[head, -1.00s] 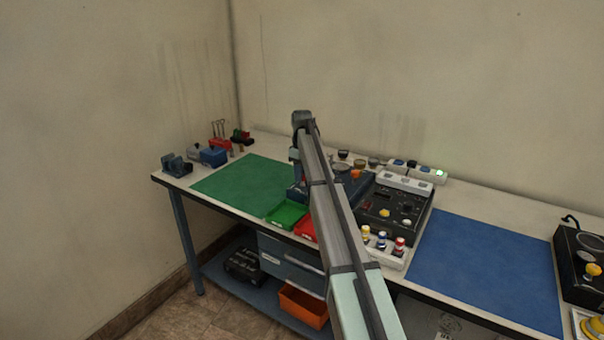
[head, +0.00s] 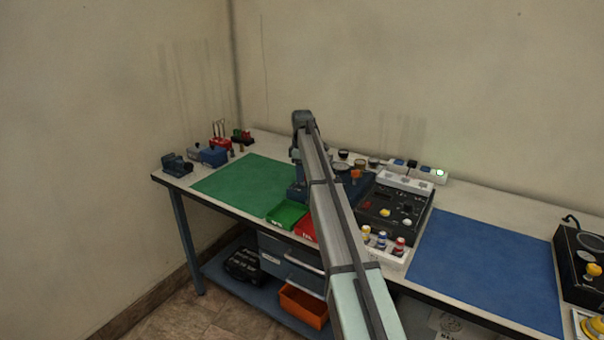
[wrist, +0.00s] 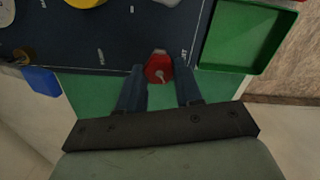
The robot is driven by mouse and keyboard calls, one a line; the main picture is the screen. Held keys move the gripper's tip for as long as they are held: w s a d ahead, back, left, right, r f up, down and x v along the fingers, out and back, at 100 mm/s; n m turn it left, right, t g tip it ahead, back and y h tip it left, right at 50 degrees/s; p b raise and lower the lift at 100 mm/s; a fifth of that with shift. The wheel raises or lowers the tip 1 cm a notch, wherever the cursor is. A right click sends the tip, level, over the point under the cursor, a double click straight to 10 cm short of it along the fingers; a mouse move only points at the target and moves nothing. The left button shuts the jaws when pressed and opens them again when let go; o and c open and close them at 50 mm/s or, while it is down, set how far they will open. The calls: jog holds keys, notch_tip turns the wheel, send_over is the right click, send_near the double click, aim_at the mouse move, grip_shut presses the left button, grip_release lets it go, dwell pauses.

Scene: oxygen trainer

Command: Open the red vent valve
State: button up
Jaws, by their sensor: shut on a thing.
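The red vent valve (wrist: 158,67) shows in the wrist view as a small red knob at the edge of the dark blue trainer panel (wrist: 120,40). White lettering, partly readable as a vent label, is beside it. My gripper (wrist: 160,72) has one finger on each side of the red knob and is shut on it. How far the knob is turned cannot be told. In the head view my arm hides the gripper and the valve; part of the dark blue trainer (head: 297,192) shows beside it.
A green tray (wrist: 206,40) lies close to the right finger in the wrist view. In the head view, a red tray (head: 304,231) and a control box (head: 392,207) flank my arm.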

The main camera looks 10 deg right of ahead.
jog(key=o, duration=1)
jog(key=shift+o, duration=0.2)
notch_tip(320, 180, up, 14)
jog(key=shift+f, duration=0.1)
